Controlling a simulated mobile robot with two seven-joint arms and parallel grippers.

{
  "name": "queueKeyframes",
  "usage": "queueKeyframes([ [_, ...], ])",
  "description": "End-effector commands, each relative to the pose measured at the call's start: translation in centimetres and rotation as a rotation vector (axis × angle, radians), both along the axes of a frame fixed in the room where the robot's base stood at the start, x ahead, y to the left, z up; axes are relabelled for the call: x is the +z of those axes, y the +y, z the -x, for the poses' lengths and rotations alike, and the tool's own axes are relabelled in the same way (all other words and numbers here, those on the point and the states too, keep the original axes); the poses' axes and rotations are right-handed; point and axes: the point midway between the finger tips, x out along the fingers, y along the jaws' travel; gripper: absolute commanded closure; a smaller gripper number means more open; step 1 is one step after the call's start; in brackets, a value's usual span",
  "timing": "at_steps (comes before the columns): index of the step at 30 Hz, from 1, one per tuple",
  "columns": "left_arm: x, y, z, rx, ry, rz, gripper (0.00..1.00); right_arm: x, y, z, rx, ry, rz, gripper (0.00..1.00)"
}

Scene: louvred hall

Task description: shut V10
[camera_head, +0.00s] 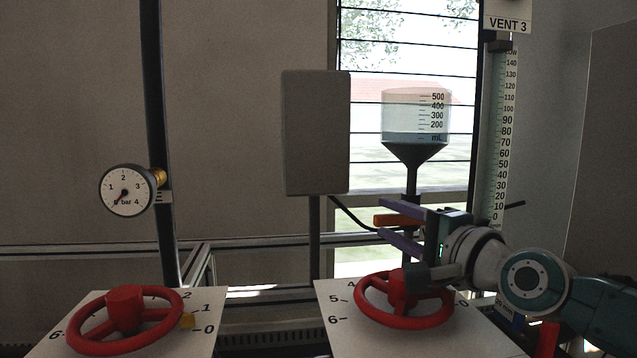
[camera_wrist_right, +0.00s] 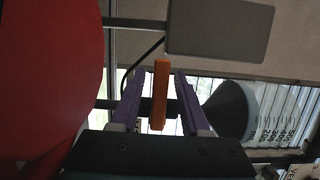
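No label reading V10 is legible. An orange valve lever (camera_head: 397,220) lies roughly level, crosswise to the dark upright pipe (camera_head: 410,183) under a graduated funnel (camera_head: 415,112) holding some dark liquid. My right gripper (camera_head: 386,220) comes in from the right with its purple fingers above and below the lever. In the right wrist view the orange lever (camera_wrist_right: 159,94) stands between the two spread fingers of my right gripper (camera_wrist_right: 156,88), with a gap on each side. It is open around the lever and does not grip it. My left gripper is out of view.
A red handwheel (camera_head: 403,299) on a numbered plate sits just below my right gripper. Another red handwheel (camera_head: 125,321) is at the lower left. A pressure gauge (camera_head: 127,190), a grey box (camera_head: 316,132) and a vertical scale (camera_head: 502,140) stand around.

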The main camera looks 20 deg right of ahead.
Motion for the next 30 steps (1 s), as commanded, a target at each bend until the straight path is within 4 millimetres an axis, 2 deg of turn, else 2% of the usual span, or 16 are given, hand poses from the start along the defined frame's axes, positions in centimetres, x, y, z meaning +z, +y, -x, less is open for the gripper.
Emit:
queueKeyframes([
  [3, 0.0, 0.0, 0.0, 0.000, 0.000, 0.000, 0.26, 0.1, 0.0, 0.0, 0.000, -0.001, -0.001, 0.43],
  [11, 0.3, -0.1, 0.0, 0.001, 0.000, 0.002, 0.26, 0.2, 0.1, 0.3, 0.001, -0.001, -0.001, 0.43],
  [22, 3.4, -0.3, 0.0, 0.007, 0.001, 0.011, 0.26, 0.4, 0.5, 4.9, 0.001, 0.001, -0.002, 0.43],
  [27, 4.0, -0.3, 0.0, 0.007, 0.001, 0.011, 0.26, 0.2, 0.6, 6.6, 0.001, 0.000, -0.001, 0.43],
  [30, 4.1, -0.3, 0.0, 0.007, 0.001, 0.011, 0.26, 0.2, 0.6, 7.0, 0.001, -0.002, -0.001, 0.43],
])
